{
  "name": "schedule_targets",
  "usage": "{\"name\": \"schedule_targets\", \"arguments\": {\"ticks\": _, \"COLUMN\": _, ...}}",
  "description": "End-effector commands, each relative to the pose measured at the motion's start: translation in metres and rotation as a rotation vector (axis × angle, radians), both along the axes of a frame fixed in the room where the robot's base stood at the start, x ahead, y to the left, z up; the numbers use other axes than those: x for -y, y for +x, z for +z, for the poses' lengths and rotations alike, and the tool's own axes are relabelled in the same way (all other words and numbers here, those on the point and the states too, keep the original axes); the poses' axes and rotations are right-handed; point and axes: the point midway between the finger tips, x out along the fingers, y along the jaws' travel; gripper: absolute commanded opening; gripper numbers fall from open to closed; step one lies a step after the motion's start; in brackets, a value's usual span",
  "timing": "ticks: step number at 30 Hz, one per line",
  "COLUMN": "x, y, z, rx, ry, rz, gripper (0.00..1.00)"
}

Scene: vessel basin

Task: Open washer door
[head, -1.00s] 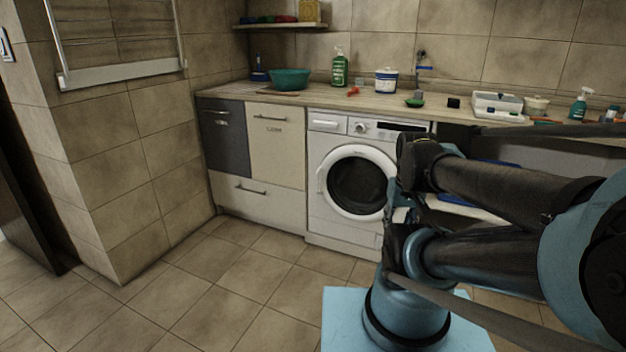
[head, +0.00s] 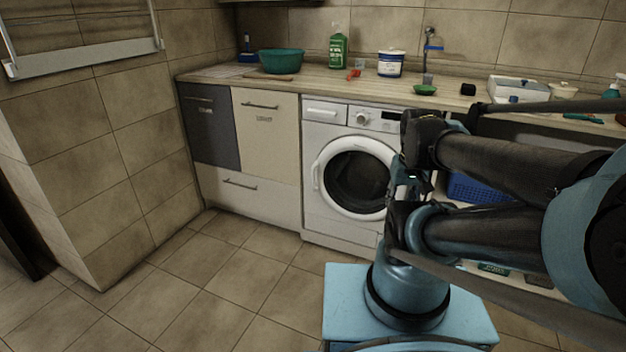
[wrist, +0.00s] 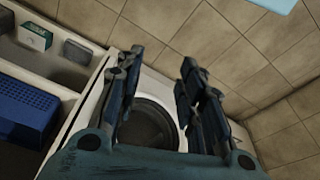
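The white washer (head: 345,228) stands under the counter, partly covered by my arm on its right side. Its round door (head: 355,178), a white ring around dark glass, looks closed. A handle (head: 316,176) shows on the left of the ring. In the wrist view the dark door glass (wrist: 148,125) lies behind and between my gripper's fingers. My gripper (wrist: 163,62) is open and empty, its two fingers well apart, and appears to be away from the door. In the head view my arm's dark links make the gripper hard to make out.
Cabinets (head: 265,140) adjoin the washer on the left. The counter (head: 310,85) holds a teal basin (head: 281,61), a green bottle (head: 338,50) and a white tub (head: 391,65). A blue basket (wrist: 25,110) sits in an open shelf beside the washer. The tiled floor (head: 215,285) at the left is clear.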

Motion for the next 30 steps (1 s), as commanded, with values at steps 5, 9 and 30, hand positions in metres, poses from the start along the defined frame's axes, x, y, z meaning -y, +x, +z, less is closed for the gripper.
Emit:
{"name": "schedule_targets", "arguments": {"ticks": 5, "x": 0.000, "y": -0.004, "z": 0.009, "rx": 0.012, "ry": -0.001, "rz": -0.004, "gripper": 0.35}}
{"name": "schedule_targets", "arguments": {"ticks": 9, "x": -0.001, "y": 0.014, "z": 0.023, "rx": 0.009, "ry": -0.007, "rz": -0.023, "gripper": 0.35}}
{"name": "schedule_targets", "arguments": {"ticks": 30, "x": -0.046, "y": 0.178, "z": 0.084, "rx": 0.030, "ry": -0.052, "rz": -0.204, "gripper": 0.35}}
